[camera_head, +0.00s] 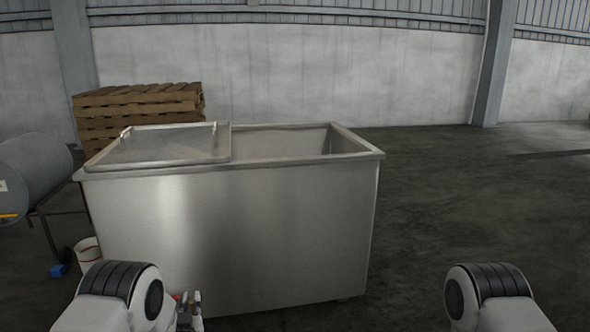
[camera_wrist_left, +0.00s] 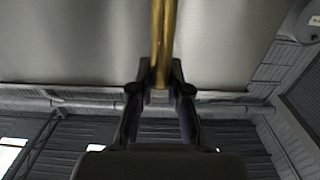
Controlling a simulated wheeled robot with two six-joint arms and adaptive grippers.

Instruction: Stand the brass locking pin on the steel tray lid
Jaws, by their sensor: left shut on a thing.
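The steel tray lid (camera_head: 165,145) lies over the left part of the open steel tank (camera_head: 225,235). It is flat, with a raised rim and small upright fittings at its back corners. The brass locking pin (camera_wrist_left: 163,40) is a long golden rod in the left wrist view. My left gripper (camera_wrist_left: 160,88) is shut on it. In the head view, the left gripper (camera_head: 188,308) is low in front of the tank, below the lid's level. The pin cannot be made out clearly there. My right arm shows at the lower right, but its gripper is out of view.
The tank's right part is open, with a raised steel rim. Wooden pallets (camera_head: 135,112) are stacked behind it. A grey drum (camera_head: 35,175) on a stand and a white bucket (camera_head: 88,252) are at the left. The lid's top looks bare, and the floor at right is clear.

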